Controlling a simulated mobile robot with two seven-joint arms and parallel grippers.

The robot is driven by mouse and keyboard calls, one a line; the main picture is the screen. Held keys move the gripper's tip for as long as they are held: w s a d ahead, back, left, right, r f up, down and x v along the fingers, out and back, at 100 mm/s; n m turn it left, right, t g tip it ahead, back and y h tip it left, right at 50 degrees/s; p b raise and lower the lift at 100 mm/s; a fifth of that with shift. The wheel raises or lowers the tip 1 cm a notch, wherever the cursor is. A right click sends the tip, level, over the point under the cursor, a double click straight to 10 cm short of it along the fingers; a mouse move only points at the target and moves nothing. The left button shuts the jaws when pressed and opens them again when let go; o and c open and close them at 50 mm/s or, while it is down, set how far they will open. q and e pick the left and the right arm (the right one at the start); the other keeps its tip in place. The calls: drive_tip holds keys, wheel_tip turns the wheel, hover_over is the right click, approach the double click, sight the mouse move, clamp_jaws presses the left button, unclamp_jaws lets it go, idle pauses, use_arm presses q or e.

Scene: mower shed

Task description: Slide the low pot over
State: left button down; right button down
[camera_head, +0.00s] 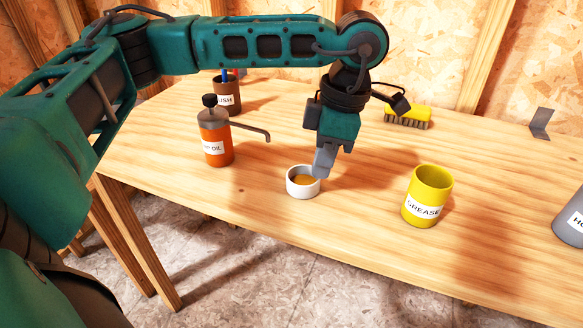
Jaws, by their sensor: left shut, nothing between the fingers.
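The low pot (301,190) is a short white round cup with something brown-orange inside, near the front of the wooden table. My left gripper (322,172) points down and is shut with nothing held. Its fingertips are at the pot's right rear rim and overlap it in the picture; I cannot tell whether they touch it. The fingers hide part of that rim. My right gripper is not in view.
An orange oil can (216,145) with a long spout stands left of the pot. A yellow grease pot (429,187) stands to the right. Behind are a brown cup (226,97), a yellow brush (408,116) and a metal bracket (540,121). A grey container (570,222) is at the right edge.

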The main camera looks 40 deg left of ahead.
sight(288, 179)
use_arm(q)
drive_tip(key=a, duration=0.1)
drive_tip(key=s+a, duration=0.2)
drive_tip(key=a, duration=0.1)
drive_tip(key=shift+s, duration=0.25)
drive_tip(key=shift+s+a+f+b, duration=0.15)
drive_tip(key=shift+a+f+b, duration=0.1)
drive_tip(key=shift+b, duration=0.1)
drive_tip(key=shift+f+b, duration=0.35)
drive_tip(key=shift+f, duration=0.25)
drive_tip(key=shift+d+f, duration=0.1)
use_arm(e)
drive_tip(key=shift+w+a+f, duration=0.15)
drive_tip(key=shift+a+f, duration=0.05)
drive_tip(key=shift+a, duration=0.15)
use_arm(q)
drive_tip(key=shift+w+d, duration=0.35)
drive_tip(key=shift+d, duration=0.25)
drive_tip(key=shift+w+d, duration=0.3)
drive_tip(key=shift+d, duration=0.3)
drive_tip(key=shift+w+d+f, duration=0.1)
drive_tip(key=shift+w+d, duration=0.05)
drive_tip(key=shift+d, duration=0.15)
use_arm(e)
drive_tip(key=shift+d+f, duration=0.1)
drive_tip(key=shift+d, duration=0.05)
